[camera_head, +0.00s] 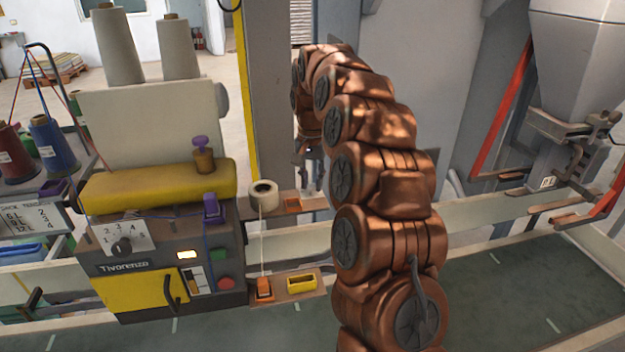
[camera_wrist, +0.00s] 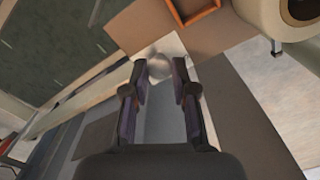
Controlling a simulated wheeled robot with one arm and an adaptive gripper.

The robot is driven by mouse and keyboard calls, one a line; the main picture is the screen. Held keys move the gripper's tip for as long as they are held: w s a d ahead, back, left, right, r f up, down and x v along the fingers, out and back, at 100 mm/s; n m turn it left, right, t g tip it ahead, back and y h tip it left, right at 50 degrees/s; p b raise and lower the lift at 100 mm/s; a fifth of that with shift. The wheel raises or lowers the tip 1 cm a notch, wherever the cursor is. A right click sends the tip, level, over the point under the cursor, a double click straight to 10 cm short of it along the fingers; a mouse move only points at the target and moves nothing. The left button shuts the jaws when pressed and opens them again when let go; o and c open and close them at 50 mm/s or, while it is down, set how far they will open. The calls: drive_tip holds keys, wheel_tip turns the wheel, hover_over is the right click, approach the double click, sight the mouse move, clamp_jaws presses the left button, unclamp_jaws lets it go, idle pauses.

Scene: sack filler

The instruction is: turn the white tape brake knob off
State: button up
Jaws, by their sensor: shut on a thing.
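The white tape brake knob (camera_wrist: 159,67) shows in the wrist view as a small, round, pale grey-white shape between the fingertips. My gripper (camera_wrist: 160,80) has its two dark fingers on either side of it and is shut on it. The knob's lower part and any setting mark on it are hidden or too small to tell. In the head view my copper arm covers much of the middle, and the knob cannot be made out there.
The yellow-and-grey sewing machine (camera_head: 150,190) stands to the left. A steel hopper (camera_head: 575,60) is at the right.

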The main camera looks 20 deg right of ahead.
clamp_jaws()
drive_tip(key=shift+n+b, duration=0.65)
drive_tip(key=shift+n, duration=0.45)
drive_tip(key=n+b, duration=0.1)
drive_tip(key=n, duration=0.2)
drive_tip(key=shift+n, duration=0.3)
drive_tip(key=n, duration=0.5)
drive_tip(key=shift+n+b, duration=0.3)
drive_tip(key=shift+n, duration=0.1)
drive_tip(key=shift+a+n, duration=0.1)
drive_tip(key=shift+n, duration=0.2)
